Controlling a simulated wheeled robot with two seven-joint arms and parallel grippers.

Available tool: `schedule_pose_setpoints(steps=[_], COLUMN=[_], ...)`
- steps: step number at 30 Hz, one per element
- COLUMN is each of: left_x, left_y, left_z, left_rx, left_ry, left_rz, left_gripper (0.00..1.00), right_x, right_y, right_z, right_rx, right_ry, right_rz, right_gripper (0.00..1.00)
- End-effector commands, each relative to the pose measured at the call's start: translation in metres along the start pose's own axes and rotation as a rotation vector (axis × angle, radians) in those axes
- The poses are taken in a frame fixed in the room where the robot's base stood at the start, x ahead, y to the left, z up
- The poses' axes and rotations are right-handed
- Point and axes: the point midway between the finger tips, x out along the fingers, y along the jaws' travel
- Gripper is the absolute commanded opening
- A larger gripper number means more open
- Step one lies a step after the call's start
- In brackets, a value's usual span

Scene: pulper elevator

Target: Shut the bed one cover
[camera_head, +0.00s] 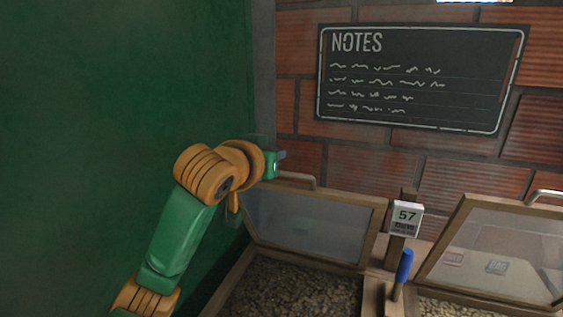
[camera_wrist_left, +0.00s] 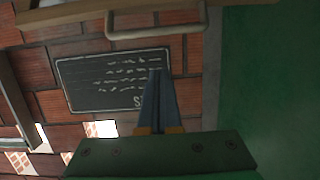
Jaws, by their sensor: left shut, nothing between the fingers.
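Two beds with hinged, wood-framed glazed covers stand in the head view. The left cover (camera_head: 312,226) is raised and tilted back, with a metal handle (camera_head: 300,181) on its top edge. The right cover (camera_head: 500,255) is also raised. Which one is bed one cannot be read. My left gripper (camera_head: 281,156) is at the left cover's top left corner, near the handle. In the left wrist view its fingers (camera_wrist_left: 155,98) are together and empty, and the handle (camera_wrist_left: 157,30) shows beyond them. My right gripper is not in view.
A post with a "57" display (camera_head: 406,218) and a blue-handled tool (camera_head: 403,267) stand between the beds. A green wall (camera_head: 110,100) is close on the left. A notes board (camera_head: 420,78) hangs on the brick wall behind.

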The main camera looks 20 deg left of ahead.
Motion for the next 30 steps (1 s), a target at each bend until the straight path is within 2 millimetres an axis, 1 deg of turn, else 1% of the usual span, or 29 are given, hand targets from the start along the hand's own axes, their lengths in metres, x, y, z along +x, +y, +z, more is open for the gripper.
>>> schedule_pose_setpoints(steps=[1,6,10,11,12,15,19,30], left_x=[0.009,0.044,0.067,0.067,0.062,0.053,0.046,0.043], left_y=[0.000,0.000,0.000,0.000,0.000,0.000,0.000,0.000], left_z=[-0.005,-0.005,-0.005,0.000,0.006,0.018,0.028,0.032], left_rx=[0.000,0.000,0.000,0.001,0.004,0.003,0.002,0.001], left_ry=[-0.008,-0.006,-0.006,-0.004,-0.001,-0.001,-0.001,0.001], left_rz=[0.000,-0.001,0.000,0.000,0.000,0.000,0.000,0.001], left_gripper=[0.00,0.00,0.00,0.00,0.00,0.00,0.00,0.00], right_x=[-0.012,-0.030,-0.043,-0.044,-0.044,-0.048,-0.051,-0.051], right_y=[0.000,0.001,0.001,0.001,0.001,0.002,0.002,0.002], right_z=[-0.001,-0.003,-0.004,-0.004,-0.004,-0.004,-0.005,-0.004], right_rx=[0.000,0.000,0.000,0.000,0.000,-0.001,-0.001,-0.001], right_ry=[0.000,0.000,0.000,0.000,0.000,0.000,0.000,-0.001], right_rz=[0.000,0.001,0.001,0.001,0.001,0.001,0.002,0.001], right_gripper=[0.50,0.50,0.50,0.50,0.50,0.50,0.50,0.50])
